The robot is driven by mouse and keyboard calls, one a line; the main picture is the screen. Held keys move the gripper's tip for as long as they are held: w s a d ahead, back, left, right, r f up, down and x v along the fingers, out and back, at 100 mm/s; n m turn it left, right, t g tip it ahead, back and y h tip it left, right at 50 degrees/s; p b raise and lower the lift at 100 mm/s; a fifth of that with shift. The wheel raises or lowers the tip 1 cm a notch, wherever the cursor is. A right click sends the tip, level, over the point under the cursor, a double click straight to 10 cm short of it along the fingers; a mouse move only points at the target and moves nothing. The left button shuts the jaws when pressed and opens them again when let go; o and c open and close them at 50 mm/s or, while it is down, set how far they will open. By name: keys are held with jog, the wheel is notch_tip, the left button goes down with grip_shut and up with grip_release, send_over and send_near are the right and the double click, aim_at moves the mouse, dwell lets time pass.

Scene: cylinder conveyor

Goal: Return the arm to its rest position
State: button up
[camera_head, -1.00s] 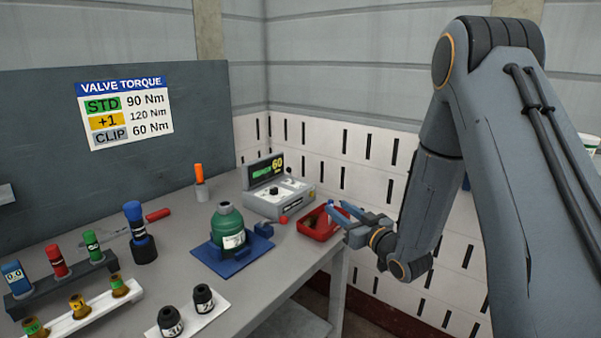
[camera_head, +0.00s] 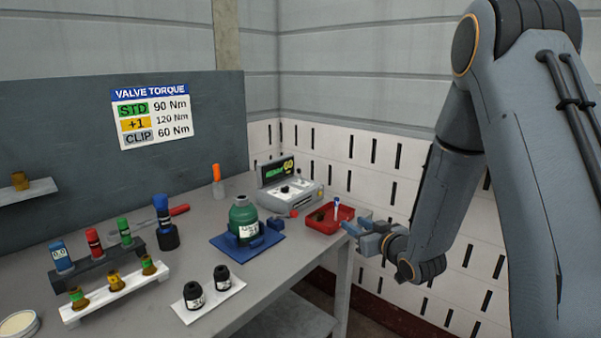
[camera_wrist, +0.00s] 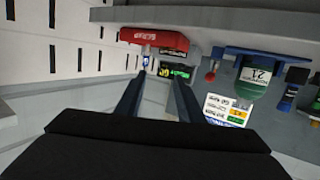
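My arm (camera_head: 455,165) reaches down from the upper right in the head view, bent at its elbow. My gripper (camera_head: 353,224) is beside the front right corner of the red tray (camera_head: 314,229), off the bench's right end. In the wrist view my gripper (camera_wrist: 159,80) shows two dark blue fingers spread apart with nothing held between them. The red tray also shows beyond the fingertips (camera_wrist: 165,40). A small blue and white item (camera_head: 337,206) stands in the tray, apart from the fingers.
A green bottle (camera_head: 244,222) sits on a blue base left of the tray. A grey tester (camera_head: 290,188) with a green display stands behind. Several coloured cylinders in racks and two black ones fill the left of the bench (camera_head: 205,240). The slotted white wall (camera_head: 370,170) is behind my arm.

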jog(key=s+d+f+m+g+h, duration=0.1)
jog(key=s+g, duration=0.5)
jog(key=s, duration=1)
jog(key=s+d+f+m+g+h, duration=0.1)
jog(key=s+g, duration=0.6)
jog(key=s, duration=0.9)
jog(key=d+m+h, duration=0.1)
jog(key=m+h, duration=0.1)
jog(key=h, duration=0.1)
jog(key=shift+s+d+m+h, duration=0.25)
jog(key=shift+s+m+h, duration=0.05)
jog(key=shift+c, duration=0.5)
jog(key=shift+a, duration=0.1)
